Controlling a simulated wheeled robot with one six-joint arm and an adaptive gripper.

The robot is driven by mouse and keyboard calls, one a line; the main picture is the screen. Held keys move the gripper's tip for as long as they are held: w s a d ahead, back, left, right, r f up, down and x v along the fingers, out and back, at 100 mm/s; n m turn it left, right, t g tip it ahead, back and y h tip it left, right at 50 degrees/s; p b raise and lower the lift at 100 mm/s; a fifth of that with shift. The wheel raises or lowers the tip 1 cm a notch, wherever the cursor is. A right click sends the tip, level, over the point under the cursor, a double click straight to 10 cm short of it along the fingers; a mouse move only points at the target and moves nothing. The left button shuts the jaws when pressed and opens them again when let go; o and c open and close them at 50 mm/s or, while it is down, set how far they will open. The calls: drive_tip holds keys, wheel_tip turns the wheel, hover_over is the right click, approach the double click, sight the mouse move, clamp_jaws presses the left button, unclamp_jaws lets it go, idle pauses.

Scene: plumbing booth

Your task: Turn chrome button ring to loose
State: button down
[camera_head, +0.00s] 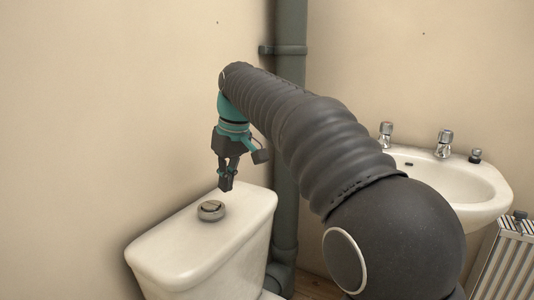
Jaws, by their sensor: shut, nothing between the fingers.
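The chrome button ring (211,211) sits on top of the white toilet cistern lid (180,246). It is round, with a darker button part in its middle. My gripper (226,188) points downward above the cistern, just above and slightly right of the ring. Its fingers are shut and empty, and they look apart from the ring. The exact gap in height is hard to tell from this view.
A grey vertical pipe (290,150) runs down the wall corner behind the cistern. My arm crosses the middle of the view. The cistern lid is otherwise clear.

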sight(211, 210)
drive_tip(key=n, duration=0.3)
drive_tip(key=shift+s+a, duration=0.15)
drive_tip(key=shift+s, duration=0.05)
drive_tip(key=shift+x, duration=0.95)
drive_tip(key=f+b, duration=0.4)
drive_tip(key=f, duration=0.1)
drive_tip(key=shift+s+d+b, duration=0.2)
drive_tip(key=shift+b, duration=0.2)
drive_tip(key=shift+w+a, duration=0.1)
drive_tip(key=shift+a, duration=0.05)
drive_tip(key=shift+w+d+p, duration=0.2)
drive_tip(key=shift+w+p, duration=0.15)
drive_tip(key=shift+p, duration=1.15)
drive_tip(key=shift+s+d, duration=0.1)
